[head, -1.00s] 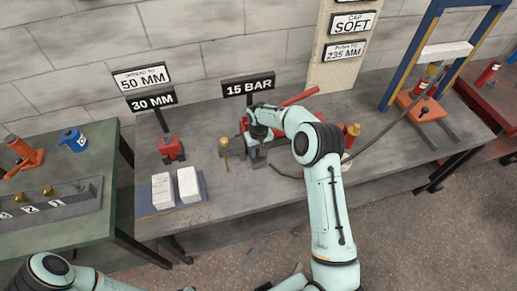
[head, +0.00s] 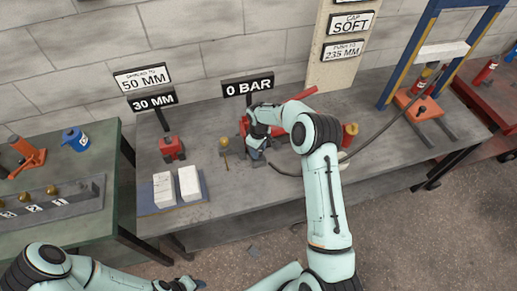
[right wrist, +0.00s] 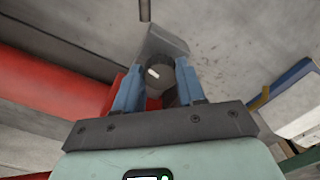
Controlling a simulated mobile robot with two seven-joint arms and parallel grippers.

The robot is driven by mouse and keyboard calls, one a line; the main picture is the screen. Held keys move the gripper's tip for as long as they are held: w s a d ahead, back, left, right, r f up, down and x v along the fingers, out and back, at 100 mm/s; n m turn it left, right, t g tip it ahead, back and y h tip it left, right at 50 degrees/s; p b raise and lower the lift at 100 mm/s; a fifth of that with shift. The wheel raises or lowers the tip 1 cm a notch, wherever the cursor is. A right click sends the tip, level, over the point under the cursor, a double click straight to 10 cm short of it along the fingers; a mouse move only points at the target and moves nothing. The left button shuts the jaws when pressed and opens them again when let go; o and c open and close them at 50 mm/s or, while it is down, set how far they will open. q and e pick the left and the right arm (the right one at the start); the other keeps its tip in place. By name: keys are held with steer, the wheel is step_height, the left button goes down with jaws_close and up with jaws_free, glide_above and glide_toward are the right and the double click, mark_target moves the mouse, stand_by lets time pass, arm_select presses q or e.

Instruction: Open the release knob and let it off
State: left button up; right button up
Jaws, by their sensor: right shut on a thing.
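The release knob (right wrist: 160,77) is a dark round piece with a small white mark, between my right gripper's blue fingers in the right wrist view. My right gripper (right wrist: 160,90) is shut on it. In the head view, my right gripper (head: 255,149) is at the near left end of the red pump (head: 288,118), and the knob is hidden there.
A red jack (head: 172,149) stands under the 30 MM sign (head: 152,101). White blocks (head: 189,183) lie on a blue plate left of the pump. A dark hose (head: 385,138) runs right toward the blue frame (head: 405,55). The front of the bench (head: 230,210) is clear.

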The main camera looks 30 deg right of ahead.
stand_by(0.4)
steer(key=o, duration=1.1)
steer(key=shift+c, duration=0.2)
steer(key=shift+r, duration=0.1)
step_height(320, 180, up, 13)
